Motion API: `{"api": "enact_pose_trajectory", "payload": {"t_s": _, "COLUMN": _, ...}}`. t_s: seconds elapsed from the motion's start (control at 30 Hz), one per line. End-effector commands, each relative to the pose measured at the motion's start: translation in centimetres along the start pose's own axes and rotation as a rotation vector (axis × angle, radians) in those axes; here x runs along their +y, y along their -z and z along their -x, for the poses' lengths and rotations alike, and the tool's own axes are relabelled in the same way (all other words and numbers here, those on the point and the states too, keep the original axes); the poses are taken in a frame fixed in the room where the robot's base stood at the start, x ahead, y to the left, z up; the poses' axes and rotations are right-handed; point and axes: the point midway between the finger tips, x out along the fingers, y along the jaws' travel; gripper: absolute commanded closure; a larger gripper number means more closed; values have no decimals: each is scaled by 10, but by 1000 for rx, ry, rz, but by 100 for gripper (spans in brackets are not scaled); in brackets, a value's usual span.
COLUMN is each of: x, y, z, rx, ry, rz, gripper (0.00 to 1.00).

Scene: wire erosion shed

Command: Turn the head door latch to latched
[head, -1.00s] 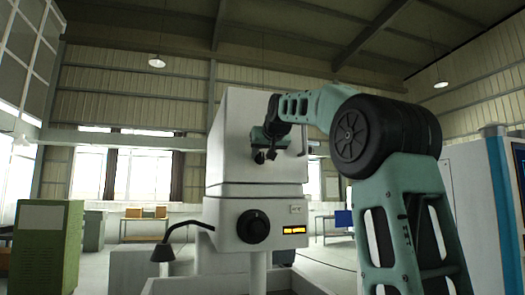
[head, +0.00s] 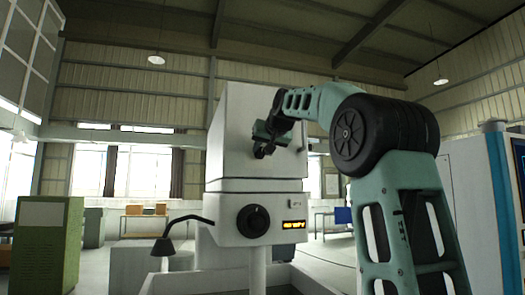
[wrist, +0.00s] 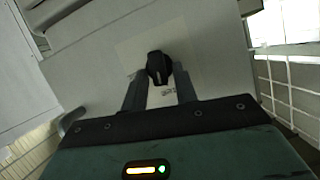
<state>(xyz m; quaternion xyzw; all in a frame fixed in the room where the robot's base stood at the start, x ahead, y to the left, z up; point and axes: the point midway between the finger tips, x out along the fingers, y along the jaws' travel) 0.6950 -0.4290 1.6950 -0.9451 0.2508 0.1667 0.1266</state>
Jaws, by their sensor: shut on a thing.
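The head door latch (wrist: 158,66) is a small black knob with a light mark, set on a pale plate on the white door (wrist: 105,50). In the wrist view my gripper (wrist: 159,80) has its two grey fingers on either side of the latch, shut on it. The mark points nearly straight up in that view, tilted against the plate edges. In the head view my gripper (head: 262,150) is at the front of the white machine head (head: 232,120); my gripper hides the latch there.
A dark lamp on a bent arm (head: 164,246) stands at the lower left. A green cabinet (head: 45,245) is at far left, and a white-and-blue cabinet (head: 490,200) at right.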

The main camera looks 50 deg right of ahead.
Motion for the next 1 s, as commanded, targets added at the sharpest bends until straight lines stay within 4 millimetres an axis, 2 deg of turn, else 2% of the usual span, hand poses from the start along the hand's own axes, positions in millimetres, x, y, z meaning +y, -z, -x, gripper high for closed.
{"api": "enact_pose_trajectory", "payload": {"t_s": 0.83, "x": 12, "y": -7, "z": -3, "rx": 3, "ry": 303, "rz": -730, "gripper": 94}}
{"api": "enact_pose_trajectory", "payload": {"t_s": 0.9, "x": 13, "y": -8, "z": -3, "rx": 2, "ry": 328, "rz": -791, "gripper": 100}}
{"api": "enact_pose_trajectory", "payload": {"t_s": 1.0, "x": 14, "y": -10, "z": -4, "rx": 2, "ry": 364, "rz": -878, "gripper": 100}}
